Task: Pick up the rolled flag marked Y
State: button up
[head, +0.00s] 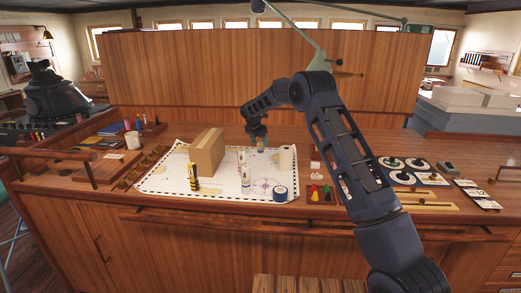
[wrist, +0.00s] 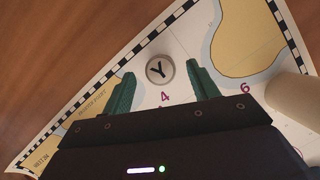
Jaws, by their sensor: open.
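The rolled flag marked Y (wrist: 160,71) shows in the wrist view as a round grey end with a black Y. It stands on the chart, seen end-on. My gripper (wrist: 160,74) is open, with its two green fingers apart to the left and right of the flag's end in that view. I cannot tell whether either finger touches it. In the head view my gripper (head: 259,146) is low over the back of the chart, and it largely hides what is beneath it.
The chart (head: 165,183) lies on the wooden counter. On it stand a cardboard box (head: 206,152), a black-and-yellow roll (head: 194,177), white upright rolls (head: 245,180) and a blue tape roll (head: 280,194). A beige rounded object (wrist: 293,100) is close on the right in the wrist view.

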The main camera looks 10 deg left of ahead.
aim_at(260, 143)
jog(key=x, duration=0.4)
jog(key=shift+d+f, duration=0.1)
jog(key=shift+f, duration=0.1)
jog(key=shift+c, duration=0.4)
jog(key=c, duration=1)
jog(key=shift+r, duration=0.1)
